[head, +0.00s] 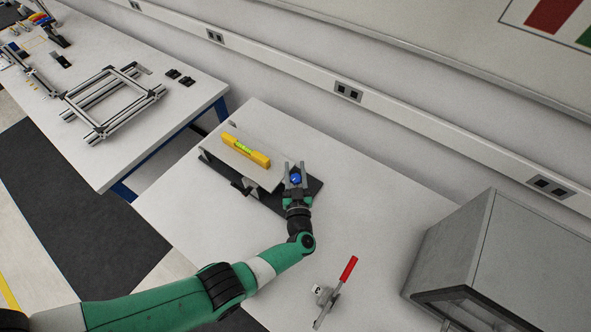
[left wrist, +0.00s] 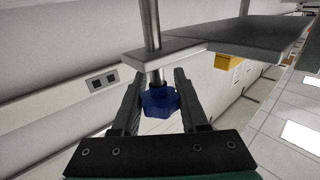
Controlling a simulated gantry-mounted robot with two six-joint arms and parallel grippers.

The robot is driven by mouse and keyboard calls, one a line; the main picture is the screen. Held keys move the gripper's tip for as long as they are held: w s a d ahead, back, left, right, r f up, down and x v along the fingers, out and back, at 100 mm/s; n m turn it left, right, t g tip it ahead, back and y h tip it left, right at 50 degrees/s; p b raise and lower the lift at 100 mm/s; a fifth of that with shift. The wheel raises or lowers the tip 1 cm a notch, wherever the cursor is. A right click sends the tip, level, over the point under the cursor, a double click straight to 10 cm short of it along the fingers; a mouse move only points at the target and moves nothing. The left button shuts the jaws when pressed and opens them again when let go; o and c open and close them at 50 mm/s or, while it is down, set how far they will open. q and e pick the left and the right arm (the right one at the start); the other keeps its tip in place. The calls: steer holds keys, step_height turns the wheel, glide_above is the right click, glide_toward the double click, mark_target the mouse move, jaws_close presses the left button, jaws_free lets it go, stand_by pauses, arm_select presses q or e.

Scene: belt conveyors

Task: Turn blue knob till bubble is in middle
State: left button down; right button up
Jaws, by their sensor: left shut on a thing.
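The blue knob (head: 296,179) is at the right end of a low platform device on the white table. It also shows in the left wrist view (left wrist: 160,101), on a metal rod below a grey plate. My left gripper (head: 295,170) has its fingers on either side of the knob and is shut on it. A yellow spirit level (head: 246,151) lies on the grey top plate (head: 225,148) of the device. Its green vial shows, but the bubble is too small to place. My right gripper is in neither view.
A toggle clamp with a red handle (head: 348,269) lies on the table in front of the device. A grey box-shaped cabinet (head: 480,255) stands at the right. A second table (head: 150,115) with an aluminium frame is at the left. The table between device and cabinet is clear.

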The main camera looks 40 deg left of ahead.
mark_target(296, 184)
arm_select(q)
steer(key=shift+c, duration=2.1)
jaws_free()
steer(key=p+v, duration=0.3)
steer(key=v, duration=0.7)
steer(key=shift+s+d, duration=0.15)
steer(key=shift+d, duration=0.1)
steer(key=shift+s+d, duration=0.35)
steer(key=shift+s, duration=0.05)
